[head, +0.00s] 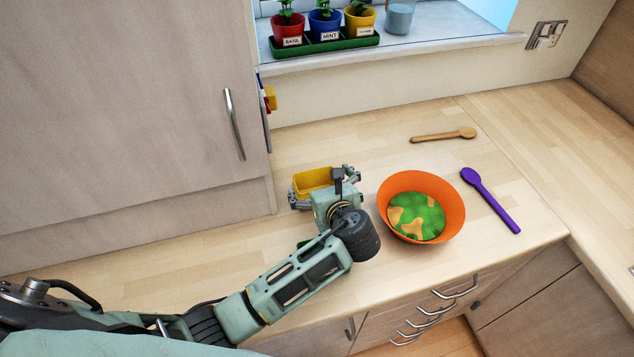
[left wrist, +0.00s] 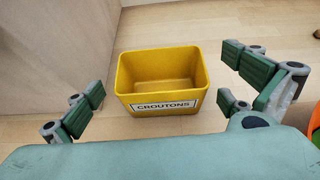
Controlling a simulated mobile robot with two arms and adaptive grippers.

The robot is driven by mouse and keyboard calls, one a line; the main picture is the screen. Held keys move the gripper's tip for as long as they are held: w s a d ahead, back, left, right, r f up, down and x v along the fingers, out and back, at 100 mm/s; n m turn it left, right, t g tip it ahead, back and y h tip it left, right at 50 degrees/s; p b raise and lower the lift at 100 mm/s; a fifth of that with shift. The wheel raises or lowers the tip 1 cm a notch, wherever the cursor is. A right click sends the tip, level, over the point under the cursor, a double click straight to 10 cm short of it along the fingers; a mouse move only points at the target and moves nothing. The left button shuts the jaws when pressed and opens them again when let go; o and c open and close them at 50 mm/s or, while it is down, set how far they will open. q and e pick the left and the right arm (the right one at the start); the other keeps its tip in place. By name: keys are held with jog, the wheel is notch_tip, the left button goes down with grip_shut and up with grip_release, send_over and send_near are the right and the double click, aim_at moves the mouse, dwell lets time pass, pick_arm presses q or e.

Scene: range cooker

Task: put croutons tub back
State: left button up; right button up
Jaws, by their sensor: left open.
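The yellow croutons tub (head: 313,181) stands upright on the wooden worktop, left of the orange bowl. In the left wrist view the tub (left wrist: 160,78) shows an empty inside and a white label reading CROUTONS. My left gripper (head: 322,192) is at the tub, its arm reaching in from the lower left and hiding part of the tub. In the left wrist view the fingers of my left gripper (left wrist: 165,95) are spread wide, one on each side of the tub, with gaps between them and its walls. My right gripper is not in view.
The orange bowl (head: 452,205) holds green and tan contents just right of my gripper. A wooden spoon (head: 443,135) and a purple spoon (head: 490,199) lie beyond and right of it. A tall cupboard (head: 130,110) stands left. Potted herbs (head: 324,24) line the windowsill. The worktop's back middle is clear.

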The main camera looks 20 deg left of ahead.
pick_arm(q)
jog(key=b+v, duration=0.1)
jog(key=v, duration=0.8)
jog(key=shift+s, duration=0.15)
jog(key=shift+d, duration=0.1)
